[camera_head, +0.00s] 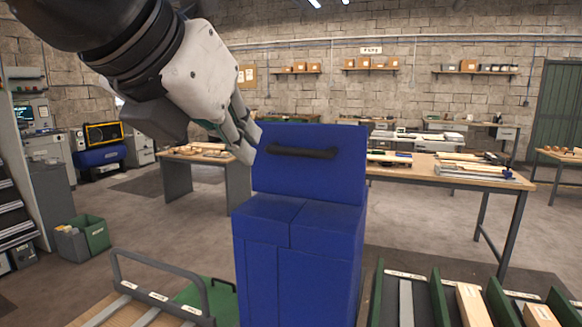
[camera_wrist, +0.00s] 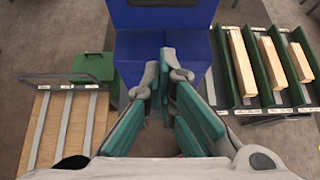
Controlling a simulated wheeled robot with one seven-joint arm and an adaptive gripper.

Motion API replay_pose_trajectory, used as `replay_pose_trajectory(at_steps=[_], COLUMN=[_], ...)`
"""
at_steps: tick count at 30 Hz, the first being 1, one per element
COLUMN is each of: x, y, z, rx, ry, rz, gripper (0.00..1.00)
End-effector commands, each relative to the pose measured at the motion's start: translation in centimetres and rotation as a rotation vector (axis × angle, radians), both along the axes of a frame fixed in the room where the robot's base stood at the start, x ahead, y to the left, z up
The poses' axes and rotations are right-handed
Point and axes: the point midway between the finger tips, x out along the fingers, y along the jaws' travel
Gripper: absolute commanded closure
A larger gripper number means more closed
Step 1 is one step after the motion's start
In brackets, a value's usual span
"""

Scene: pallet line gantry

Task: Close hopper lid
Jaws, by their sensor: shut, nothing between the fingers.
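The blue hopper (camera_head: 300,265) stands in the middle of the head view. Its blue lid (camera_head: 325,182) stands raised and upright at the back, with a black bar handle (camera_head: 303,152) across its face. My gripper (camera_head: 247,143) is shut and empty, at the upper left edge of the lid, left of the handle. In the wrist view my gripper (camera_wrist: 166,78) is over the hopper's top (camera_wrist: 136,47), with the lid (camera_wrist: 165,16) beyond the fingertips at the top edge. I see no contact with the lid, but the exact gap cannot be told.
A railed rack (camera_head: 140,312) with a green bin (camera_head: 212,298) stands left of the hopper. Green-walled lanes with wooden blocks (camera_head: 471,305) lie to the right. A workbench (camera_head: 450,180) stands behind. Open floor (camera_head: 180,225) shows at the left.

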Motion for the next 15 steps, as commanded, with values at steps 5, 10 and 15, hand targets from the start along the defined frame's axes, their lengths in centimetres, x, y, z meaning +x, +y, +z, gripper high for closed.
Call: replay_pose_trajectory(at_steps=[5, 10, 15], x=[1.3, 3.8, 6.3], y=[-0.5, -1.5, -2.4], z=[-1.0, -2.9, -4.8], rx=[-0.008, -0.007, -0.006], ry=[0.001, 0.002, 0.002], rz=[0.003, 0.0, 0.0], gripper=[1.0, 1.0, 1.0])
